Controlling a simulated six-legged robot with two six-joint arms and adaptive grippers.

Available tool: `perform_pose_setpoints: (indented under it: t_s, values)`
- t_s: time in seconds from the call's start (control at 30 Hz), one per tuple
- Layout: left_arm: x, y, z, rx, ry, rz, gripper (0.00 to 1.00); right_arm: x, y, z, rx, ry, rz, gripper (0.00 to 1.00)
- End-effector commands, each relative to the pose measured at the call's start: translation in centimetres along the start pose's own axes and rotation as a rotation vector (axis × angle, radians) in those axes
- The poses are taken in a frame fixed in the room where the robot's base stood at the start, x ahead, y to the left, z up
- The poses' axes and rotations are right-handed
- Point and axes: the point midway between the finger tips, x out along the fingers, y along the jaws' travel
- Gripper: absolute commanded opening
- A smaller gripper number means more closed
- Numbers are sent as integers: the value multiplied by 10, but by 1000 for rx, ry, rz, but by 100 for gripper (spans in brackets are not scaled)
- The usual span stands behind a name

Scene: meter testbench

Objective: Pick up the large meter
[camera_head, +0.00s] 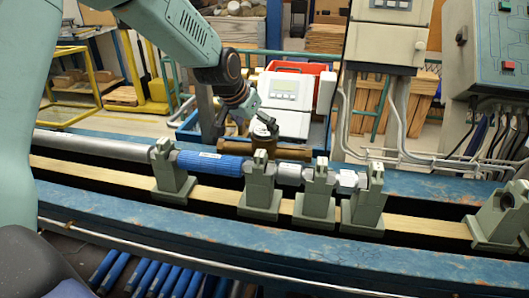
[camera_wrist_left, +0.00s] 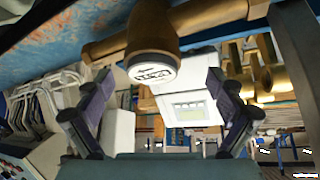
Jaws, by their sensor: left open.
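The large meter is a brass body with a round white-faced top; in the head view the meter (camera_head: 236,147) stands at the bench's back edge, its top partly hidden by my gripper. In the left wrist view the meter (camera_wrist_left: 152,42) hangs down from the top of the picture, its white face towards the camera. My left gripper (camera_head: 266,122) is just above and behind the meter's top. In the wrist view the gripper (camera_wrist_left: 159,80) is open, with one finger on each side of the white face and a gap to both. My right gripper is not in view.
A blue cylinder (camera_head: 210,163) and grey clamp stands (camera_head: 260,192) line the rail in front of the meter. A white box with a display (camera_head: 286,102) is close behind. A grey control cabinet (camera_head: 490,50) is at the right.

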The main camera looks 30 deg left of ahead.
Motion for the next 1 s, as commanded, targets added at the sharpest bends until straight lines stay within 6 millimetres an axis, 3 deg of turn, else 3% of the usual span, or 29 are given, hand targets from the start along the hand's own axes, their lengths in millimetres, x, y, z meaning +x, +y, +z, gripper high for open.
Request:
perform_pose_setpoints:
  t_s: [0.3,0.57,1.0]
  values:
    - [41,6,-1,3,-2,0,94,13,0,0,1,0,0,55]
    - [43,6,-3,5,0,1,94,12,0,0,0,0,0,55]
    - [43,6,-2,5,-1,1,58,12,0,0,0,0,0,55]
